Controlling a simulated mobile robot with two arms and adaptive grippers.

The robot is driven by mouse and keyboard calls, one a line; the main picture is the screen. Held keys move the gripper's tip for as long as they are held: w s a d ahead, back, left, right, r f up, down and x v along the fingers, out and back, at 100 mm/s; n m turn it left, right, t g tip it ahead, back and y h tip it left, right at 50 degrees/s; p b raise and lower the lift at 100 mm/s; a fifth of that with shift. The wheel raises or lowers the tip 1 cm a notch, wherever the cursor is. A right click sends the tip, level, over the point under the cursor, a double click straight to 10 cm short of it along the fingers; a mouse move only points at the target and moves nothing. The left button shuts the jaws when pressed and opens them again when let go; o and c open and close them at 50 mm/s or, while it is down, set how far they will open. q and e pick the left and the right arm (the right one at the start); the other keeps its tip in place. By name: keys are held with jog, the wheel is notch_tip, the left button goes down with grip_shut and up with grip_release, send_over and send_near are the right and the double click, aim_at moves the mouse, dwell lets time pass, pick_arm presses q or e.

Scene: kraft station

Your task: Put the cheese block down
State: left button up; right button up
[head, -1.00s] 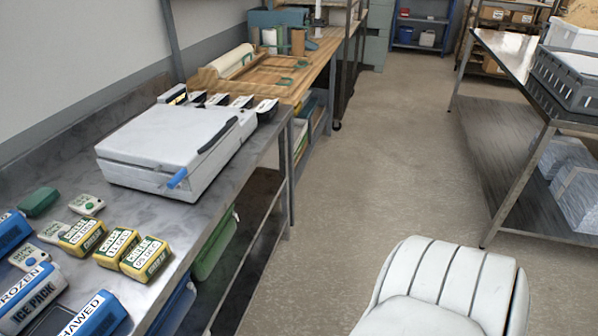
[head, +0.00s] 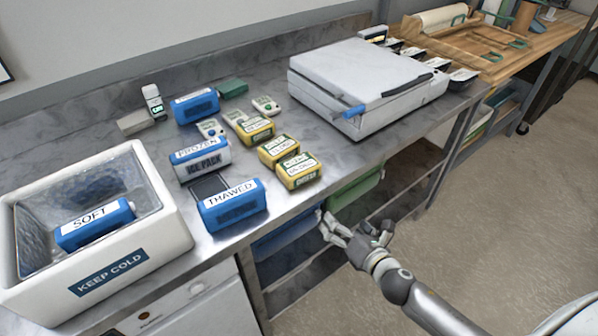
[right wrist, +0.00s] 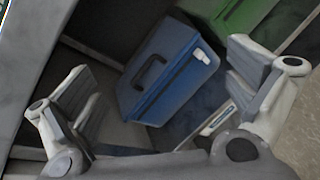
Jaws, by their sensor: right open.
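Three yellow cheese blocks with white labels lie on the metal counter: a rear one (head: 257,133), a middle one (head: 277,151) and a front one (head: 299,173) near the counter's front edge. My right gripper (head: 352,228) is in front of the counter, below and to the right of the front block and apart from it. Its fingers are spread, with nothing between them. In the right wrist view, my right gripper (right wrist: 163,72) opens toward a blue bin (right wrist: 170,72) under the counter. My left gripper is not in view.
A white cooler (head: 168,235) with a blue SOFT pack (head: 95,224) stands at left. Blue packs marked FROZEN (head: 200,160) and THAWED (head: 232,207) lie left of the cheese. A white lidded appliance (head: 365,85) stands behind right. Bare counter lies between it and the cheese.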

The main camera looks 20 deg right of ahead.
aim_at(299, 164)
jog(key=a+r+n+t+y, duration=0.2)
jog(key=a+r+n, duration=0.15)
jog(key=r, duration=0.45)
jog(key=a+r+n+t+y, duration=0.1)
jog(key=a+r+n, duration=0.1)
jog(key=r+n, duration=0.45)
jog(key=shift+m, duration=0.6)
jog(key=w, duration=0.1)
jog(key=w+a, duration=0.1)
jog(key=w+r+p, duration=0.1)
jog(key=w, duration=0.1)
jog(key=shift+a, duration=0.25)
jog(key=shift+w+a, duration=0.2)
jog(key=shift+w, duration=0.3)
jog(key=p+x, duration=0.1)
jog(key=x, duration=0.3)
jog(key=shift+a+r, duration=0.1)
jog(key=shift+a, duration=0.1)
jog(key=shift+w+a, duration=0.2)
jog(key=shift+w, duration=0.3)
jog(key=c, duration=1.1)
jog(key=shift+c, duration=0.2)
